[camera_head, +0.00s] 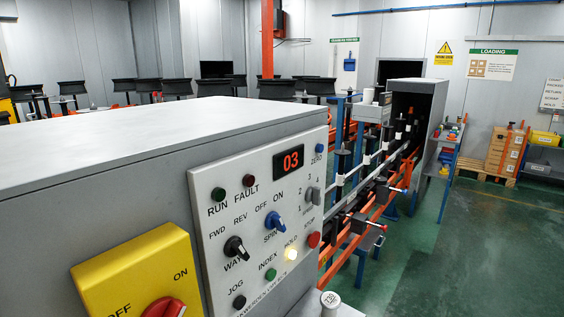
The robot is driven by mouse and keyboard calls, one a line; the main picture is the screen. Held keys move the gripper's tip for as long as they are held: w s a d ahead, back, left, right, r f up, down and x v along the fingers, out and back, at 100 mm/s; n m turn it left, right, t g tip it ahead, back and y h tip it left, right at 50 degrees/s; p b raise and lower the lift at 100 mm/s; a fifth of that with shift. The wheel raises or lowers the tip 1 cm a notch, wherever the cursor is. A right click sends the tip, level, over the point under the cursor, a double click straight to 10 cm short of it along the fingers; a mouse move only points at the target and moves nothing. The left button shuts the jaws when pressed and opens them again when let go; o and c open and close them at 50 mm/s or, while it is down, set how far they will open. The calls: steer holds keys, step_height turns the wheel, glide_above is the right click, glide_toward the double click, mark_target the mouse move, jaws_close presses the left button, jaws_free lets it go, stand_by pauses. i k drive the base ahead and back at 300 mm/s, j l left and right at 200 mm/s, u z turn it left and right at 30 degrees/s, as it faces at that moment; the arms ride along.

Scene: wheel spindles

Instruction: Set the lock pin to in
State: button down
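I cannot single out the lock pin for certain. A short grey cylinder with a marked round top (330,300) stands at the bottom edge, right of the control panel (205,190). The panel's display (290,159) reads 03. The HOLD light (291,254) is lit. My gripper is not in view.
The grey cabinet (130,140) fills the left foreground, with a yellow switch box (130,270) on it. The spindle line with orange rails (345,255) runs back to a grey booth (433,95). Green floor (470,260) is clear at right. Boxes on a pallet (503,150) stand behind.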

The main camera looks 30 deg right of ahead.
mark_target(384, 228)
steer(key=z, duration=1.25)
steer(key=i+z, duration=0.15)
steer(key=i, duration=0.6)
steer(key=i+j+z, duration=0.15)
steer(key=i, duration=0.55)
steer(key=i+j+z, duration=0.1)
steer(key=i, duration=0.65)
